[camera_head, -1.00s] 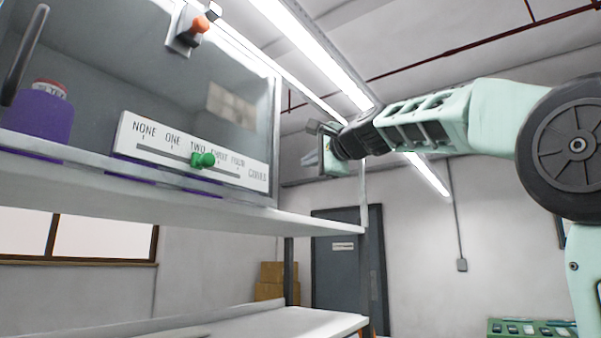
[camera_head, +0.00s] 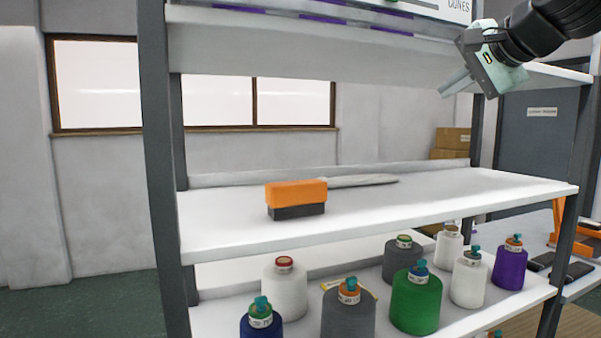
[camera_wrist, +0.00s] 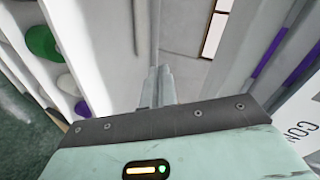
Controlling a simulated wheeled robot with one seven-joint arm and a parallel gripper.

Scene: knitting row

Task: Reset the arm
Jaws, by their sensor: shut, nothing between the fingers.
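My gripper (camera_head: 456,84) is at the upper right in the head view, beside the edge of the upper shelf and pointing down to the left. It is shut and empty. In the wrist view its two fingers (camera_wrist: 160,86) lie together in the middle, with nothing between them. My dark wrist and arm run off the upper right corner of the head view.
A shelf rack (camera_head: 350,208) fills the middle. An orange and black brush-like tool (camera_head: 296,197) lies on its middle shelf. Several yarn cones, among them a green cone (camera_head: 416,302), stand on the lower shelf. The upper shelf (camera_head: 300,48) is close to my gripper. Cardboard boxes (camera_head: 453,140) are behind.

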